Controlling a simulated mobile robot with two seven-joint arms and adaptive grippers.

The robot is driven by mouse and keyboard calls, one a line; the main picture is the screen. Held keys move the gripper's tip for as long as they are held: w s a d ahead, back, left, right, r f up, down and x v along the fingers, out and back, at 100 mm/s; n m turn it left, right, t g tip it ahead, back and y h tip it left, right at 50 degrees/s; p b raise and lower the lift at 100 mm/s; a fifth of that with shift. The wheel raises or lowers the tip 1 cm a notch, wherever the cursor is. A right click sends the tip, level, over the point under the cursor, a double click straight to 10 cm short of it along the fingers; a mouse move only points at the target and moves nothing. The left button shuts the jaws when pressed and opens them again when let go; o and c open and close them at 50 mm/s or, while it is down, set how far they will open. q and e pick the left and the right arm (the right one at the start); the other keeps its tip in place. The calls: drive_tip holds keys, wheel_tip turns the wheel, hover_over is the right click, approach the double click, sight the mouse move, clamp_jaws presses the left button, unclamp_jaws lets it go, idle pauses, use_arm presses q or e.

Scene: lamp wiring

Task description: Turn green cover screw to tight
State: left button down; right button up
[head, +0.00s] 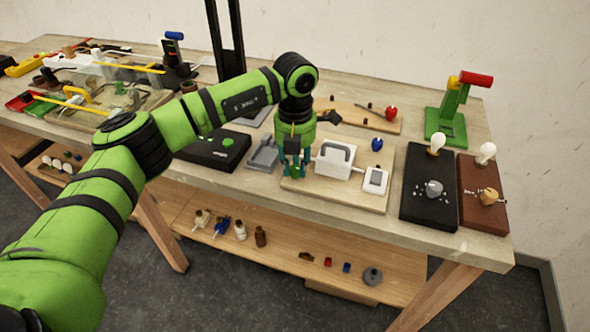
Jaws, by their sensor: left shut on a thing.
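My left arm reaches in from the left, and its gripper (294,170) points down over the left part of a light wooden board (345,193) on the bench. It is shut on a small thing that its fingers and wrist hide. Just right of it on the board stands a white box with a grey handle (334,160). A black flat box (205,155) lies left of the gripper, with a small green round part (228,142) on top. I cannot tell whether this green part is the green cover screw. My right gripper is not in view.
A white meter-like device (375,180) sits on the board's right. Black (428,205) and brown (484,215) bulb bases and a green stand (446,130) are further right. Small parts lie on the lower shelf (300,280).

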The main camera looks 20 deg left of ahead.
sight(296, 168)
use_arm(q)
drive_tip(key=m+b, duration=0.1)
drive_tip(key=m, duration=0.2)
drive_tip(key=shift+f+m+b, duration=0.1)
drive_tip(key=shift+m+b, duration=0.2)
drive_tip(key=shift+b, duration=0.1)
drive_tip(key=shift+m+b, duration=0.65)
drive_tip(key=shift+m, duration=1.05)
drive_tip(key=c, duration=1)
unclamp_jaws()
drive_tip(key=shift+d, duration=0.1)
drive_tip(key=shift+r, duration=0.35)
wheel_tip(296, 168, up, 12)
drive_tip(key=shift+f, duration=0.2)
